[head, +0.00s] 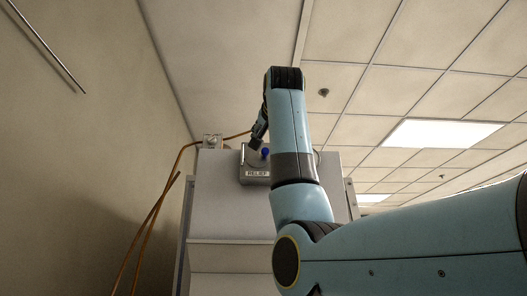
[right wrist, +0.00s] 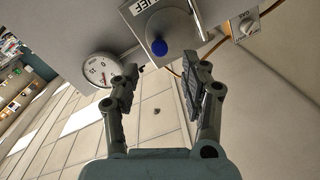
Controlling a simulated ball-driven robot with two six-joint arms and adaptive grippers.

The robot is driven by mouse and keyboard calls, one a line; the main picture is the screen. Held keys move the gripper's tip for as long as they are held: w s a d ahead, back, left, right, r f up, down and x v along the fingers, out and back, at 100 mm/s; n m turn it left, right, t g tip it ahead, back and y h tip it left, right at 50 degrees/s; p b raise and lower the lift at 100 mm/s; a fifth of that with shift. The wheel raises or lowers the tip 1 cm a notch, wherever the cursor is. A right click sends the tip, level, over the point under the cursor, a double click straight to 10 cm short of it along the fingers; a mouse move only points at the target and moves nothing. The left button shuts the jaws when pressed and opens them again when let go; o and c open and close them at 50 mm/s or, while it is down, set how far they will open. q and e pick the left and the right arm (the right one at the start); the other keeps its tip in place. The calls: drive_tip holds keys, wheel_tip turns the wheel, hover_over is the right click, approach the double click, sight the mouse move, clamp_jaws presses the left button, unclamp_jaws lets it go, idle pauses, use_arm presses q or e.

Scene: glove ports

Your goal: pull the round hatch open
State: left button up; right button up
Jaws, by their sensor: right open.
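No round hatch can be made out in either view. My right arm comes in from the right in the head view and covers part of the pale cabinet (head: 222,215). My right gripper (head: 256,140) is up by a grey box labelled RELIEF (head: 246,177) with a blue knob (head: 265,153). In the right wrist view my right gripper (right wrist: 157,82) is open and empty. Its two fingers are apart, with the blue knob (right wrist: 160,47) beyond the gap; I see no contact. My left gripper is in neither view.
A round dial gauge (right wrist: 101,70) sits beside the left finger in the right wrist view. A small valve box (right wrist: 246,27) is at the upper right. Orange tubes (head: 159,205) run down left of the cabinet, near the wall. Ceiling panels fill the upper right.

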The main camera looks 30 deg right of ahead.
sight(266, 151)
drive_tip(key=p+x, duration=0.3)
drive_tip(key=x, duration=0.3)
drive_tip(key=shift+w+d+r, duration=0.15)
drive_tip(key=shift+w+d, duration=0.05)
drive_tip(key=shift+d, duration=0.05)
drive_tip(key=shift+w+d, duration=0.25)
drive_tip(key=shift+w, duration=0.4)
clamp_jaws()
